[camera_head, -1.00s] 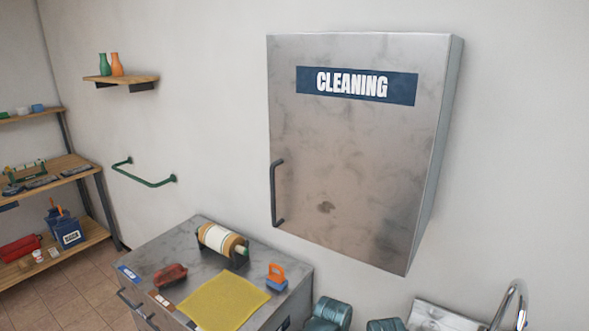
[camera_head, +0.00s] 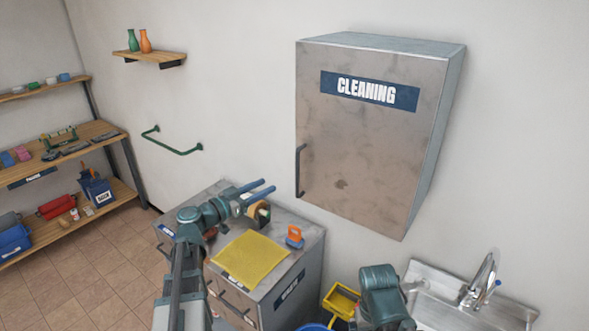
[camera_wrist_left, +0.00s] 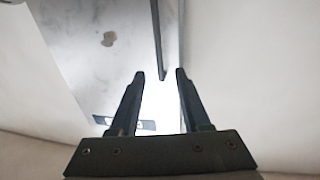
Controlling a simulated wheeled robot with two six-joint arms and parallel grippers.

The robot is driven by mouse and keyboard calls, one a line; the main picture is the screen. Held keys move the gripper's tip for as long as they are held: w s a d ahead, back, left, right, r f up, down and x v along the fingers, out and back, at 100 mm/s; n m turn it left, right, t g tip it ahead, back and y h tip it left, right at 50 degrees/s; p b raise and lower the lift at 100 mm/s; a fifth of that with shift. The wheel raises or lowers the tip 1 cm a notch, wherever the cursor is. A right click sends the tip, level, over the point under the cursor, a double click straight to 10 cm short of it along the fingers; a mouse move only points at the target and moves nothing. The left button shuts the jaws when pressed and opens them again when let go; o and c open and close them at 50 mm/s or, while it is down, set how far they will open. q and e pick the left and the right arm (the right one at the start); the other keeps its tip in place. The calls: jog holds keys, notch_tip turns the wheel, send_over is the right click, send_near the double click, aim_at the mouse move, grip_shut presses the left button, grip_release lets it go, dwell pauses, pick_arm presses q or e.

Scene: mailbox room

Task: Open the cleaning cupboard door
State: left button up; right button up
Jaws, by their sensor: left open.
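The cleaning cupboard (camera_head: 452,120) hangs on the wall, and its grey metal door (camera_head: 365,150) is shut. Its dark vertical bar handle (camera_head: 299,172) is at the door's lower left edge. My left gripper (camera_head: 267,186) is open and empty, left of and a little below the handle, apart from it. In the left wrist view the fingertips (camera_wrist_left: 160,73) point up the picture toward the handle (camera_wrist_left: 156,40), which lines up with the gap between them. The door face (camera_wrist_left: 95,60) shows to the left there. My right gripper is out of view; only part of my right arm shows.
Below my left gripper is a metal cabinet (camera_head: 308,265) with a yellow cloth (camera_head: 250,258) and an orange-and-blue object (camera_head: 294,236) on top. A sink (camera_head: 440,295) and a yellow bucket (camera_head: 341,299) are at lower right. A green rail (camera_head: 172,150) is on the wall at left.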

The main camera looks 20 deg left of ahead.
pick_arm(q)
jog(key=x, duration=1.4)
jog(key=shift+d, duration=0.1)
jog(key=shift+c, duration=0.3)
grip_shut()
jog(key=shift+s, duration=0.1)
dwell(0.7)
